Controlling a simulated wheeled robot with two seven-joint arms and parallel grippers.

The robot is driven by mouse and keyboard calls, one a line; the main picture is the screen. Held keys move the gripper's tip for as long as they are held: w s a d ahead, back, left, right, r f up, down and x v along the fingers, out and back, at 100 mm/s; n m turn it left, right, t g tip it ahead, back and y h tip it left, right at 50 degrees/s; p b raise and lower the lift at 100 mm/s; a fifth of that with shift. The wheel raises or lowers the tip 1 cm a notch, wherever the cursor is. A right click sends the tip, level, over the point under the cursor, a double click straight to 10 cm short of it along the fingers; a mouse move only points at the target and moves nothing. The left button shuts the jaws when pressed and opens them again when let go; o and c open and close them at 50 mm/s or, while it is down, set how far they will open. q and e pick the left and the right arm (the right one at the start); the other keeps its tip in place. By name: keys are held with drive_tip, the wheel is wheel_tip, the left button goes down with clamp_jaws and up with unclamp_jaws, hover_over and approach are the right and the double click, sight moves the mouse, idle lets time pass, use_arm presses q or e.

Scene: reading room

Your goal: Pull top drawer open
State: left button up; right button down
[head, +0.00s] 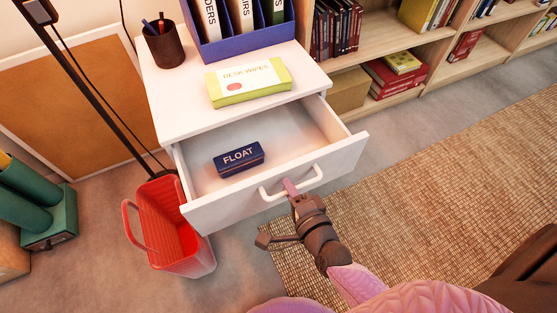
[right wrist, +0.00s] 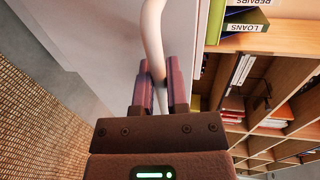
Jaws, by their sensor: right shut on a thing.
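The white top drawer (head: 225,208) of the cabinet (head: 190,108) stands pulled out in the head view, with its inside showing. A blue box marked FLOAT (head: 239,159) lies inside it. My right gripper (head: 290,188) is at the white bar handle (head: 312,180) on the drawer front. In the right wrist view its two fingers (right wrist: 159,88) are shut on the handle (right wrist: 153,35), one on each side of the bar. My left gripper is not in view.
Desk wipes (head: 248,82), a pen cup (head: 163,45) and a blue file holder (head: 235,40) stand on the cabinet top. A red bin (head: 170,232) stands on the floor at the left, close by the drawer. Bookshelves (head: 395,48) are behind; a woven rug (head: 440,180) lies at the right.

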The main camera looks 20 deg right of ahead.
drive_tip(key=f+p+v, duration=0.1)
drive_tip(key=f+v, duration=0.1)
drive_tip(key=v, duration=0.7)
drive_tip(key=shift+s, duration=0.35)
drive_tip(key=c, duration=0.7)
unclamp_jaws()
drive_tip(key=shift+r, duration=0.1)
